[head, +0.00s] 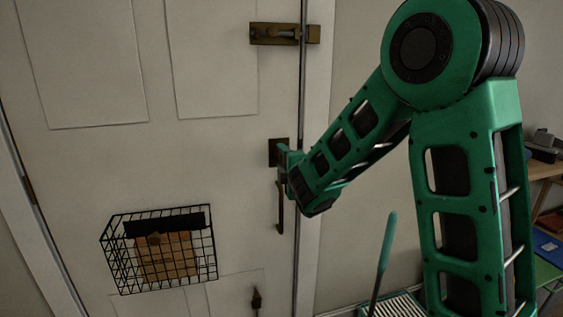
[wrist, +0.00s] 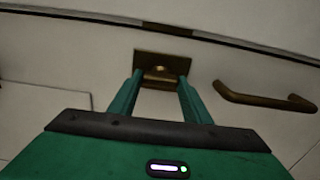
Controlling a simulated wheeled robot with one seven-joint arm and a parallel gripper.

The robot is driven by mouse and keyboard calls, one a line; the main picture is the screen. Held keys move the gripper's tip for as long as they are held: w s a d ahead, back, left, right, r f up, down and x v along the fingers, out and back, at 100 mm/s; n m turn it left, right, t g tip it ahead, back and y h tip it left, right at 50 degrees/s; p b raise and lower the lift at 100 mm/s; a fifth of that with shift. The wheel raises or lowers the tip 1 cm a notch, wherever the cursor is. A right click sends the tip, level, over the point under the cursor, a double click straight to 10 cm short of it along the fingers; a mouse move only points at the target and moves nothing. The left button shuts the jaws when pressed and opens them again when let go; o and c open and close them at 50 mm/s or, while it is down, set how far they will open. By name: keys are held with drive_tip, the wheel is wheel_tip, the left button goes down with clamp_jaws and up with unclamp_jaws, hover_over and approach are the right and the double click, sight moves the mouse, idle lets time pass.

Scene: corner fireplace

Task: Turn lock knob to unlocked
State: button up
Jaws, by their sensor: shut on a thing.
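The lock knob (wrist: 160,72) is a small brass piece on a dark square plate (wrist: 148,56) on the white door. My gripper (wrist: 160,80) is shut on the knob, with one green finger on each side of it in the wrist view. In the head view the lock plate (head: 277,148) sits near the door's right edge, and my gripper (head: 284,162) reaches it from the right. The knob itself is hidden there behind my gripper. I cannot tell from these frames which way the knob is turned.
A brass door handle (head: 279,208) hangs just below the lock; it also shows in the wrist view (wrist: 265,101). A brass latch (head: 276,34) is higher up. A black wire basket (head: 207,245) holding a parcel hangs on the door at lower left.

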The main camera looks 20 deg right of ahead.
drive_tip(key=shift+f, duration=0.2)
drive_tip(key=o, duration=1)
drive_tip(key=shift+o, duration=0.2)
drive_tip(key=shift+r, duration=0.1)
drive_tip(key=s, duration=1)
drive_tip(key=shift+s, duration=0.3)
